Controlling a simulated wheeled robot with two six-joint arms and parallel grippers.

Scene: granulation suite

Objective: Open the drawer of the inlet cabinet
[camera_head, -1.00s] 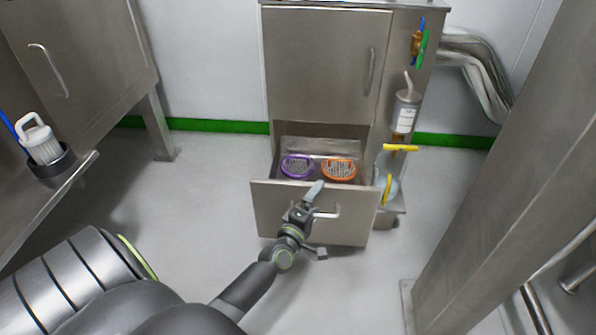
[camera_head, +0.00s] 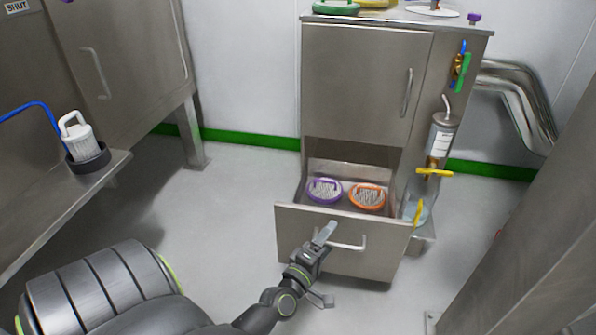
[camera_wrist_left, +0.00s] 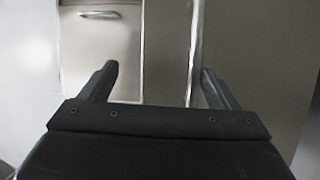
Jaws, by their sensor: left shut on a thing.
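The inlet cabinet (camera_head: 365,85) stands against the back wall with its upper door closed. Its lower drawer (camera_head: 295,238) is pulled out, so its inside shows. A purple-rimmed round item (camera_head: 324,190) and an orange-rimmed one (camera_head: 368,196) lie in it side by side. The drawer front carries a bar handle (camera_head: 352,246). My left gripper (camera_head: 322,266) is at the left end of this handle and shut on it. In the left wrist view, the two fingers (camera_wrist_left: 158,88) stand apart before grey metal panels, and the grip itself is unclear. My right gripper is not in view.
A steel bench (camera_head: 60,205) with a white filter (camera_head: 80,140) in a dark holder is at the left. Yellow-handled valve parts (camera_head: 434,171) line the cabinet's right side. A large steel surface (camera_head: 520,230) fills the right. Floor (camera_head: 215,215) is clear left of the drawer.

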